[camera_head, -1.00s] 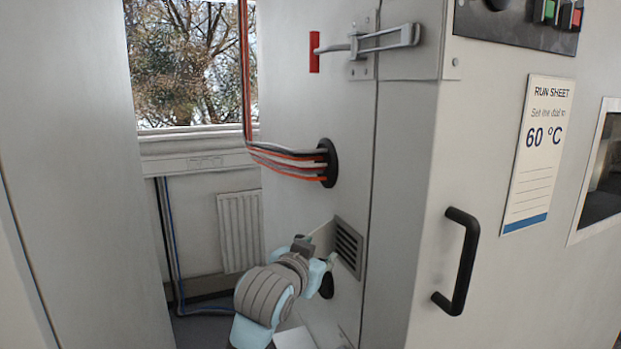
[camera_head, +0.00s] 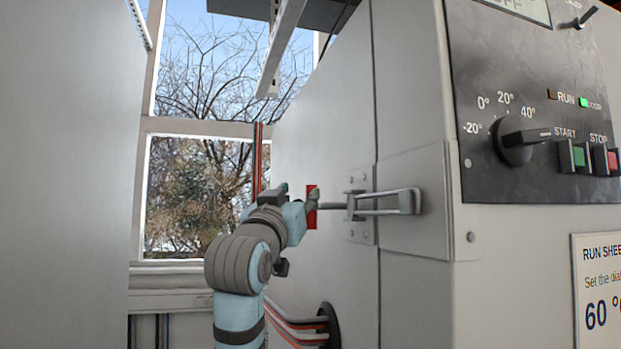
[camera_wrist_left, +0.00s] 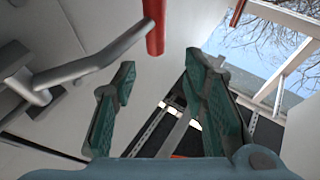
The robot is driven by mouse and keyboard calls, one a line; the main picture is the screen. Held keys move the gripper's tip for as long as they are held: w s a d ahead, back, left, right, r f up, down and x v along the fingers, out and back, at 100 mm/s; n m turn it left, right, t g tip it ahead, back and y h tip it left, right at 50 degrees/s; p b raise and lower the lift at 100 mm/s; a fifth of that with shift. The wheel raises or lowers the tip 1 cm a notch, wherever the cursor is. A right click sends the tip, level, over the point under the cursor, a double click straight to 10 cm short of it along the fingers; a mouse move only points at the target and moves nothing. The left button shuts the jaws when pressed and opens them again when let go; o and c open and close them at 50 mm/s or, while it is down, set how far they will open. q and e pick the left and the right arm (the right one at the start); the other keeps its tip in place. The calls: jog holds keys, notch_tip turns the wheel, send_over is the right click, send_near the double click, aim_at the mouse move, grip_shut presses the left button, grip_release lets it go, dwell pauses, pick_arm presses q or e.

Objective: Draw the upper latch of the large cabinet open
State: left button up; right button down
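The upper latch (camera_head: 385,211) is a grey metal toggle clamp near the cabinet's front corner. Its plate sits on the side wall, and its loop reaches over a bracket on the front edge. Its lever ends in an upright red grip (camera_head: 311,218), partly covered by a fingertip. My left gripper (camera_head: 297,202) is at the red grip. In the left wrist view the fingers (camera_wrist_left: 160,62) stand apart with nothing between them; the red grip (camera_wrist_left: 155,28) shows just past their tips, beside the grey lever (camera_wrist_left: 85,68). My right gripper is not in view.
The large cabinet (camera_head: 415,90) fills the right, with a control panel (camera_head: 535,95) and run sheet (camera_head: 597,290) on its front. Cables (camera_head: 290,325) enter its side below the latch. A grey wall panel (camera_head: 65,170) bounds the left; a window (camera_head: 200,180) lies behind.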

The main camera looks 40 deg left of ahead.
aim_at(309, 191)
pick_arm(q)
jog(key=p+x, duration=0.1)
jog(key=x, duration=0.1)
jog(key=p+x, duration=0.1)
jog(key=x, duration=0.2)
jog(key=f+p+x, duration=0.1)
jog(key=x, duration=0.2)
jog(key=shift+w+d, duration=0.25)
jog(key=shift+w, duration=0.05)
jog(key=shift+s+r, duration=0.15)
jog(key=shift+s, duration=0.1)
jog(key=shift+w, duration=0.15)
grip_shut()
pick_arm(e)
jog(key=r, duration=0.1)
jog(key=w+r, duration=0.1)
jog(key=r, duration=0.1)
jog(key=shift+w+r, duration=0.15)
pick_arm(q)
jog(key=shift+a, duration=0.1)
